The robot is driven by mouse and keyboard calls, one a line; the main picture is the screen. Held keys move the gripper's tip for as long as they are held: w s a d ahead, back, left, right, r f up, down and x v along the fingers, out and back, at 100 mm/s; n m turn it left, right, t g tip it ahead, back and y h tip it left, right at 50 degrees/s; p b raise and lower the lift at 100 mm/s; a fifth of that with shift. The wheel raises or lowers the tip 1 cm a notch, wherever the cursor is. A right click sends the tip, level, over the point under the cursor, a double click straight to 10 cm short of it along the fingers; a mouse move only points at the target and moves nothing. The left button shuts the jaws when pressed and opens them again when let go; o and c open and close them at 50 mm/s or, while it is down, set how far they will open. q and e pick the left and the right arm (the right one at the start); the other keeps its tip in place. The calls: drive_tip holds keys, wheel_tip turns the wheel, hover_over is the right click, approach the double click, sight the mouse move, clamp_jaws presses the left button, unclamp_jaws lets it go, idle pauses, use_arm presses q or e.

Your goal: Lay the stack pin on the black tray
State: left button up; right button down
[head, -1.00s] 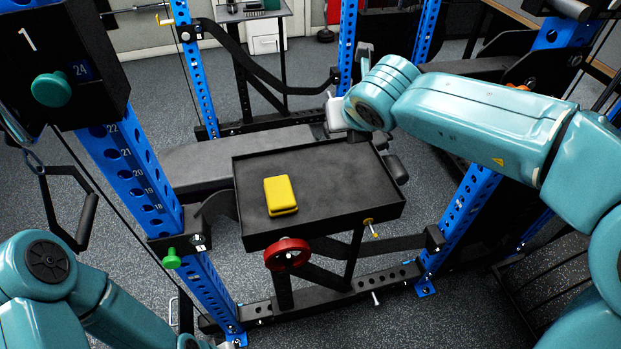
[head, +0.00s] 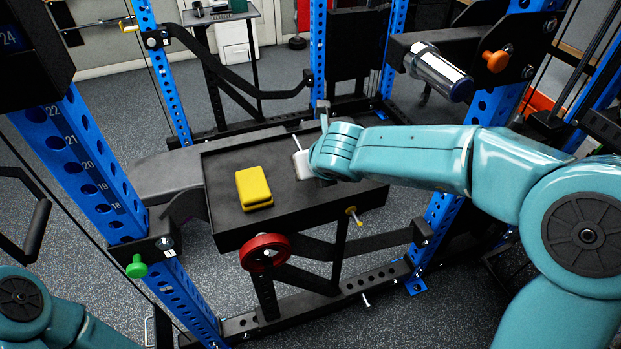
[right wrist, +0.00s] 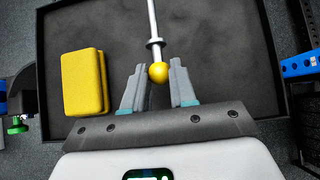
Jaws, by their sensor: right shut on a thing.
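The stack pin (right wrist: 152,22) is a thin pale rod with a collar and a yellow ball knob. My right gripper (right wrist: 158,74) is shut on it at the knob, and the rod points away from the fingers. In the head view, the rod (head: 296,142) shows as a short pale line near the tray's back edge. The black tray (head: 226,222) lies beneath my right gripper (head: 301,152); I cannot tell whether the pin touches it. My left gripper is out of view; only part of that arm shows at lower left.
A yellow block (head: 253,188) lies on the tray's left half, left of my right gripper. Blue rack uprights (head: 85,165) stand on both sides. A red wheel (head: 265,252) and a yellow-knobbed pin (head: 352,212) are at the tray's front. The tray's front right is bare.

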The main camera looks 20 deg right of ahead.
sight(311, 187)
wheel_tip(311, 187, down, 3)
drive_tip(key=shift+w+r+b, duration=0.1)
drive_tip(key=shift+w+b, duration=0.05)
drive_tip(key=shift+b, duration=0.3)
drive_tip(key=shift+r, duration=0.1)
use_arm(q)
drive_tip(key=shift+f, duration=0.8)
use_arm(e)
drive_tip(key=shift+f+b, duration=0.3)
drive_tip(key=shift+f, duration=0.25)
drive_tip(key=c, duration=0.9)
unclamp_jaws()
drive_tip(key=shift+a, duration=0.1)
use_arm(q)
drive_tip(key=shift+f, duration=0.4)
use_arm(e)
drive_tip(key=shift+f, duration=0.1)
drive_tip(key=shift+s, duration=0.2)
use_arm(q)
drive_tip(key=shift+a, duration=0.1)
